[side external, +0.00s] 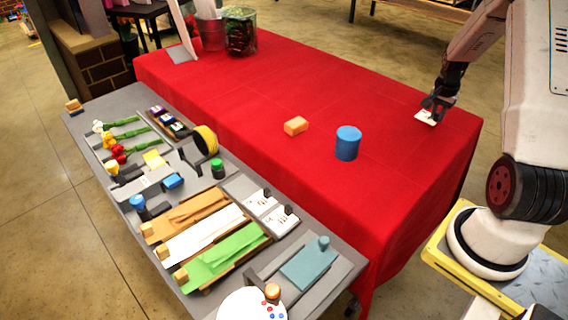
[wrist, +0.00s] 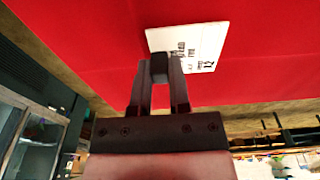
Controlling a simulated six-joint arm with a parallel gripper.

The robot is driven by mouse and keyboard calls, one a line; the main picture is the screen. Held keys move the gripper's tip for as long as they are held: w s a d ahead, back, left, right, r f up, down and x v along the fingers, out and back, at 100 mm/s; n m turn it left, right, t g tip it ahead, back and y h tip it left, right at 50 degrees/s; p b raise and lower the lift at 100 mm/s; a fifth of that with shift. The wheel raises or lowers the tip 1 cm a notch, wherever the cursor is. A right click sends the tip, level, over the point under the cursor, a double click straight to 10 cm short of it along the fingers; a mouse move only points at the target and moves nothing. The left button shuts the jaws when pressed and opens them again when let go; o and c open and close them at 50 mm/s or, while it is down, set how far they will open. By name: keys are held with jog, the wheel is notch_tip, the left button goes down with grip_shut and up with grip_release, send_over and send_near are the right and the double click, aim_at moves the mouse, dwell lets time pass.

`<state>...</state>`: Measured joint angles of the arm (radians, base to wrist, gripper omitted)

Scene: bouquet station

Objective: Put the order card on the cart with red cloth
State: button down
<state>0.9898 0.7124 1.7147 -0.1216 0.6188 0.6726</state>
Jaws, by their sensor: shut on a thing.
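The order card is a small white card (side external: 427,117) with black print, at the right end of the red cloth. My gripper (side external: 436,102) is at the card from above, shut on it. In the wrist view the card (wrist: 205,45) shows beyond the fingertips of my gripper (wrist: 160,72), with a dark piece between the fingers. The red cloth (side external: 290,85) covers the long cart. The card is at or just above the cloth near its right edge; I cannot tell if it touches.
A grey station table (side external: 330,262) with flowers, paper stacks and two more white cards (side external: 261,202) lies in front. The cloth's middle is mostly clear.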

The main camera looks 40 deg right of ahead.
aim_at(432, 123)
jog(key=shift+f, duration=0.1)
jog(key=c, duration=0.6)
grip_release()
jog(key=r, duration=0.4)
jog(key=a+r, duration=0.1)
jog(key=r, duration=0.7)
jog(key=shift+a+r, duration=0.1)
jog(key=shift+a, duration=0.15)
jog(key=shift+w+a, duration=0.1)
